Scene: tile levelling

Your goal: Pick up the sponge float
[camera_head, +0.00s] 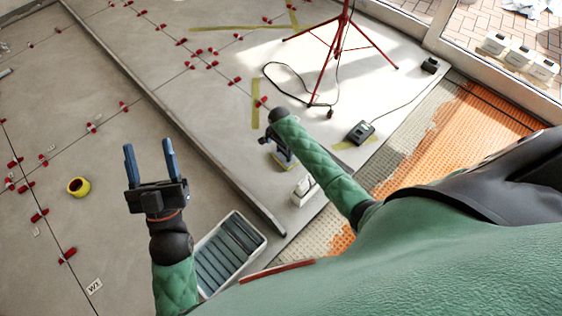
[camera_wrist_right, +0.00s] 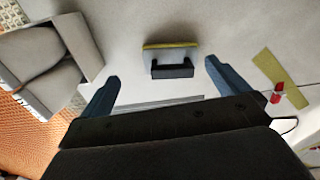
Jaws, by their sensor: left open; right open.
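The sponge float (camera_wrist_right: 170,58) shows in the right wrist view as a grey board with a yellow-green edge and a black handle. It lies on the pale floor, ahead of and between the open fingers of my right gripper (camera_wrist_right: 160,90), not touching them. In the head view my right gripper (camera_head: 279,157) is over the floor near the middle, and its hand partly hides the float (camera_head: 285,165). My left gripper (camera_head: 150,162) is open and empty, fingers pointing up the picture, over the grey tiles on the left.
A box with grey contents (camera_head: 304,190) stands close to my right gripper. A grey tray with ribbed contents (camera_head: 229,252) sits at lower middle. A red tripod (camera_head: 340,45), a black device (camera_head: 360,132) with a cable, a yellow tape roll (camera_head: 78,187) and red clips stand around. A raised edge (camera_head: 185,125) crosses the floor.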

